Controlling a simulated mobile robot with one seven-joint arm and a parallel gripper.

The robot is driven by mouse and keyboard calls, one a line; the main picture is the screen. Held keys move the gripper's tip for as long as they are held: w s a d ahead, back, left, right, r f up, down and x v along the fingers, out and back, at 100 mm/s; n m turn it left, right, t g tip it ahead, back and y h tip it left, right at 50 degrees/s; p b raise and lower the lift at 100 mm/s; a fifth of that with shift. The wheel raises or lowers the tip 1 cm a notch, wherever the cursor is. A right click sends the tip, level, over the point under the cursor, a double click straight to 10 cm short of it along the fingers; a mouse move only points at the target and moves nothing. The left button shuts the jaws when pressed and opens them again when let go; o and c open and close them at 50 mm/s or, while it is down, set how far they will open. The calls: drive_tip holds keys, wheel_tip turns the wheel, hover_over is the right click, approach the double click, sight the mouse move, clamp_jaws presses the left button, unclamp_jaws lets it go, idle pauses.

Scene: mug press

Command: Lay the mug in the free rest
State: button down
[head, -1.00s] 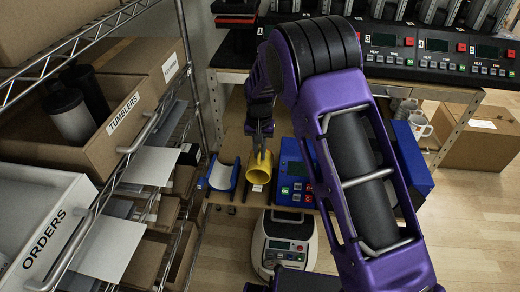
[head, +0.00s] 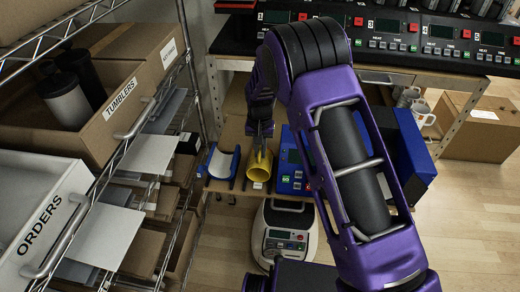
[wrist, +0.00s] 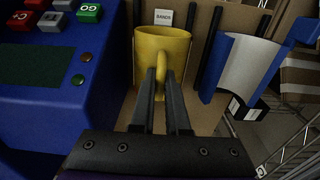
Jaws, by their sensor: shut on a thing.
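The yellow mug (head: 259,170) is at the shelf below the bench, its handle towards my gripper. My gripper (wrist: 163,92) is shut on the handle in the wrist view, with the mug body (wrist: 162,45) beyond the fingertips. Dark rails of a rest (wrist: 208,55) show on both sides of the mug. I cannot tell whether the mug touches them. To its right in the wrist view is a blue curved piece with a white inner face (wrist: 240,68); it is left of the mug in the head view (head: 221,163).
A blue control box (head: 291,165) stands close beside the mug. A small card reading BANDS (wrist: 164,17) is behind the mug. Wire shelving with boxes (head: 110,120) borders the left. A white device (head: 284,235) sits below in front.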

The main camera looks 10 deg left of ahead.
unclamp_jaws()
idle(0.7)
drive_tip(key=shift+r, duration=0.15)
idle(0.3)
drive_tip(key=shift+r+p, duration=0.8)
drive_tip(key=shift+r, duration=3.1)
drive_tip(key=shift+s, duration=0.1)
